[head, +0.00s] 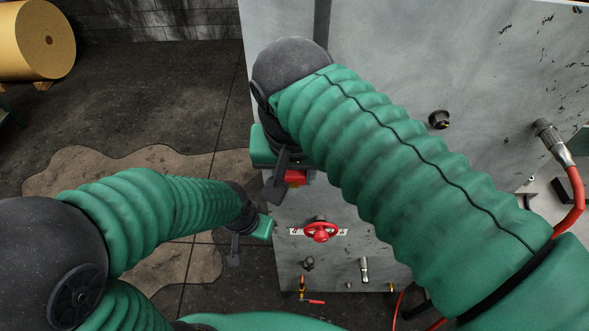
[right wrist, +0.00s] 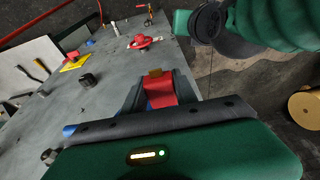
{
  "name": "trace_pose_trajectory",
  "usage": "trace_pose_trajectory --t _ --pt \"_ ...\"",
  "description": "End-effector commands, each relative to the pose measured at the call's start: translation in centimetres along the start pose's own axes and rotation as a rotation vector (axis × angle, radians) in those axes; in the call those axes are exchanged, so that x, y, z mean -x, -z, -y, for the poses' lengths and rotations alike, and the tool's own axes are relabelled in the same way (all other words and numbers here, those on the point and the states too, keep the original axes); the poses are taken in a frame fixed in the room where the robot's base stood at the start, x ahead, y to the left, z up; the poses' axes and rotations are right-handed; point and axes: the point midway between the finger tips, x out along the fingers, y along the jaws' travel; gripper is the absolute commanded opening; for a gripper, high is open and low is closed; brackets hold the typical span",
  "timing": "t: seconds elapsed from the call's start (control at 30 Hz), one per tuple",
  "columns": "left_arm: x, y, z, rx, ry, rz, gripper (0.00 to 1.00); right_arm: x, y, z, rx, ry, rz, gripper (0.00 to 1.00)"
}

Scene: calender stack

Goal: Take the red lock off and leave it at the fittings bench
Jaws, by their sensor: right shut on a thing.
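My right gripper (head: 284,180) is shut on the red lock (head: 296,177), in front of the grey machine panel (head: 350,265). In the right wrist view the red lock (right wrist: 160,90) sits between the dark fingers, with a brass-coloured part (right wrist: 155,72) at its far end. Whether it still touches a fitting is hidden. A red handwheel (head: 321,231) with a white plate behind it is on the panel below the lock. My left gripper (head: 241,247) hangs to the left of the panel, its fingers small and dark. I cannot make out a fittings bench.
A dark round fitting (head: 440,119) and a hose coupling (head: 547,133) with a red hose (head: 573,190) stand out from the panel at right. Small valves (head: 364,269) line its lower part. Floor at left is open, with a large yellow roll (head: 35,42) far back.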

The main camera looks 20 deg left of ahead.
Motion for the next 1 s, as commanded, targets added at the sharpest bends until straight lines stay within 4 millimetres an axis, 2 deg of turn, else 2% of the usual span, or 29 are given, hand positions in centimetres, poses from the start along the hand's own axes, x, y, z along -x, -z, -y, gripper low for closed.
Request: trace_pose_trajectory --t 0.47,1.0 --pt "-0.3 -0.1 0.0 0.000 0.000 0.000 0.36 0.1 -0.7 0.1 0.001 0.001 0.001 0.00" --pt "-1.4 -0.3 0.0 0.000 0.000 0.000 0.36 0.8 -3.1 0.0 0.001 0.001 0.000 0.00"
